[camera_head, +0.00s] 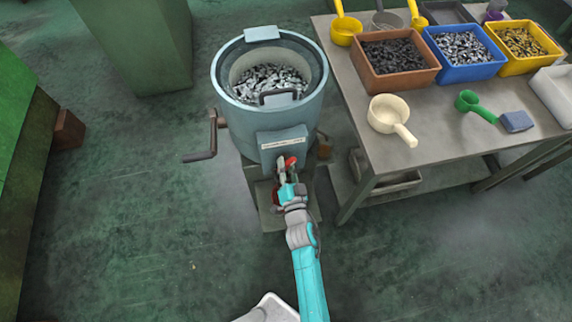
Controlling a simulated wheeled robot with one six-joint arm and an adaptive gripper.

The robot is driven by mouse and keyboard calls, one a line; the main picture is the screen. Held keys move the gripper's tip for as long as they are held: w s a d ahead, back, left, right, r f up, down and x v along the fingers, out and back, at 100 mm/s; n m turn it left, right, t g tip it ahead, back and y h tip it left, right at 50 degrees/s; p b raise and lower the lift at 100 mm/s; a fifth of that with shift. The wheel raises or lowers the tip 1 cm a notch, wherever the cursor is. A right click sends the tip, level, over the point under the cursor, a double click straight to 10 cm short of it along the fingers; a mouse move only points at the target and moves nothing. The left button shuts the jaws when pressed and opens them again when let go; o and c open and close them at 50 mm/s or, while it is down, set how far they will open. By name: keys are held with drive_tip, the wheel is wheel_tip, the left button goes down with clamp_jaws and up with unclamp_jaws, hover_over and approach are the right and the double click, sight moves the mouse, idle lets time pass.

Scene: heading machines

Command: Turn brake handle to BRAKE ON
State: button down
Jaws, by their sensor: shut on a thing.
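The brake handle (291,161) is a small red lever at the front of the blue-grey drum machine (231,120), just below a pale label plate (284,144). My gripper (286,170) has come up from below and is shut on the red handle. Part of the handle is hidden behind the fingers. The lettering on the plate is too small to read, so I cannot tell which marking the handle points to. Another red part shows low beside the gripper, mostly hidden.
A crank (212,135) sticks out on the drum's left. Metal pieces (268,82) fill the drum. A table (437,165) on the right holds bins, scoops and a cream ladle (388,114). A green cabinet (18,150) stands at the left. The floor (130,240) on the left is clear.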

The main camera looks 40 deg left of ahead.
drive_tip(key=n, duration=0.6)
drive_tip(key=shift+n, duration=0.3)
drive_tip(key=n, duration=0.6)
drive_tip(key=shift+w+d, duration=0.1)
drive_tip(key=shift+n, duration=0.3)
drive_tip(key=c, duration=1)
unclamp_jaws()
